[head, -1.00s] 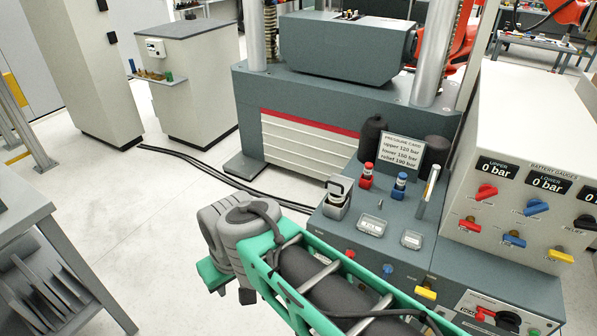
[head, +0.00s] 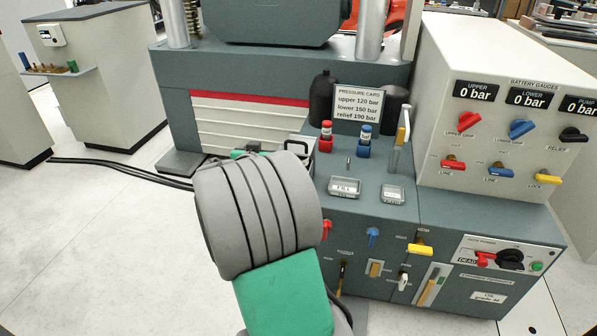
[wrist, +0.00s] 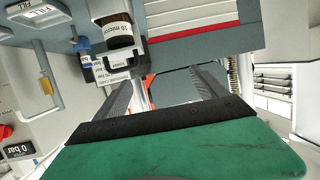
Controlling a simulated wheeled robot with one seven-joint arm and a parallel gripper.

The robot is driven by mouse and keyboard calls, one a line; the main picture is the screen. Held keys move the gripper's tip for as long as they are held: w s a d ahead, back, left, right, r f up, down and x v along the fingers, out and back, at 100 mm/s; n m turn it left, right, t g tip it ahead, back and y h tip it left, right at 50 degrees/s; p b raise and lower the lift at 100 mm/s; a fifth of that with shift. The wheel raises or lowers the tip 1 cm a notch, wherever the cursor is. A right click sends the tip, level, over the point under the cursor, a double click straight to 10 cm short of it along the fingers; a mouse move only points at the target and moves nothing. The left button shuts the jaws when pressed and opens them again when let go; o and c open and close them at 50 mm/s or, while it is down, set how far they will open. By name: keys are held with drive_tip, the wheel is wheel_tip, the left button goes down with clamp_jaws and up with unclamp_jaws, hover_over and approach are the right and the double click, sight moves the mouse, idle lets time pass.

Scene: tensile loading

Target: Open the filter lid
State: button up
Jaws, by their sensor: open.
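The filter (wrist: 119,30), a dark cylinder with a white "10 micron" label, shows at the top of the wrist view, cut off by the frame's edge. A pale housing with another label (wrist: 112,68) is beside it. In the head view only a dark loop-shaped top part (head: 297,148) of this unit shows, mostly behind my arm. I cannot tell clearly whether the lid is open. My gripper (wrist: 168,72) is open and empty, its fingers reaching toward the filter's side in the wrist view, apart from it. In the head view my wrist hides the fingers.
The bench top (head: 372,215) holds a clear FILL cover (head: 344,187), another small cover (head: 392,195), and red (head: 326,136) and blue (head: 364,141) fittings. A pressure card (head: 358,104) and dark bottles stand behind. The gauge cabinet (head: 505,135) rises at right. Open floor lies left.

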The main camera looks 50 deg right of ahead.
sight(299, 147)
drive_tip(key=d+f+h+b, duration=0.1)
drive_tip(key=d, duration=0.4)
drive_tip(key=d+f+m+h+b, duration=0.1)
drive_tip(key=d+f+b, duration=0.1)
drive_tip(key=d, duration=0.4)
drive_tip(key=d+f+h+b, duration=0.1)
drive_tip(key=d+h, duration=0.1)
drive_tip(key=d, duration=0.3)
drive_tip(key=shift+s+d+f+g, duration=0.15)
drive_tip(key=shift+s+d+g, duration=0.1)
drive_tip(key=shift+d+g, duration=0.05)
drive_tip(key=shift+c, duration=0.4)
clamp_jaws()
